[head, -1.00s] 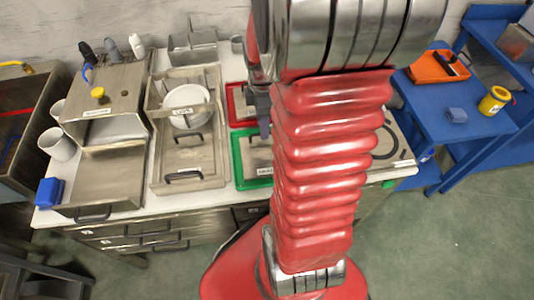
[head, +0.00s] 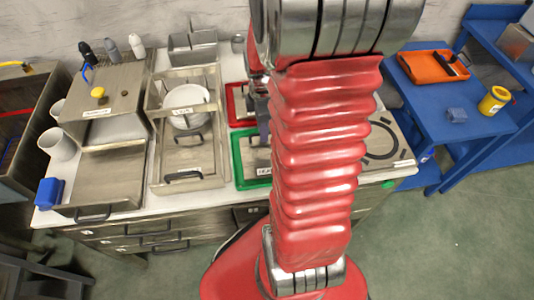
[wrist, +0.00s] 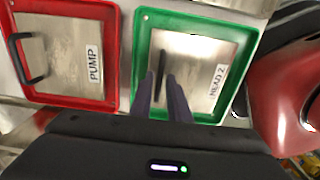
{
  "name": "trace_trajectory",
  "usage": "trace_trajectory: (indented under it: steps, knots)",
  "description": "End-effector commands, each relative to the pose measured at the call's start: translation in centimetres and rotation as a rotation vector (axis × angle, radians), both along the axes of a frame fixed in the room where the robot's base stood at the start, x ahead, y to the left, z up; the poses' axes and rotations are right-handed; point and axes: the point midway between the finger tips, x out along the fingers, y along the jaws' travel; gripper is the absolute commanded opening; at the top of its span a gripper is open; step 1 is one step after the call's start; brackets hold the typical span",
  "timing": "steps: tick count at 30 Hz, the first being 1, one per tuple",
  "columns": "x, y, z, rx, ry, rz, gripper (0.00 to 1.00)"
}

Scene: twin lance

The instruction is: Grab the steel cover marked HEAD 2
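The steel cover marked HEAD 2 (wrist: 205,58) lies in a green frame (wrist: 139,50) in the wrist view, with a dark bar handle (wrist: 160,62) on it. My gripper (wrist: 161,78) is open over the cover. Its two dark fingers show on either side of the handle's line, and nothing is held. I cannot tell how high the fingertips are above the handle. In the head view the green frame (head: 239,165) is partly hidden by my arm, and so is the cover.
A red frame with a steel cover marked PUMP (wrist: 68,48) lies beside the green one. On the bench to the left are a steel tray (head: 188,160) with a white bowl (head: 184,98), and a steel box (head: 105,92). A blue table (head: 440,100) stands right.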

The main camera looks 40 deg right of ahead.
Motion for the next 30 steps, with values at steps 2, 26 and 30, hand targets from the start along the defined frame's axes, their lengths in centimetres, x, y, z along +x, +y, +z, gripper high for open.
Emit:
trace_trajectory:
  steps: [2, 26, 30]
  knots:
    - [0.00, 0.00, 0.01, 0.000, 0.000, 0.000, 0.10]
    - [0.00, 0.04, 0.00, 0.000, 0.000, 0.001, 0.00]
    - [0.01, 0.04, 0.00, 0.000, 0.000, 0.001, 0.00]
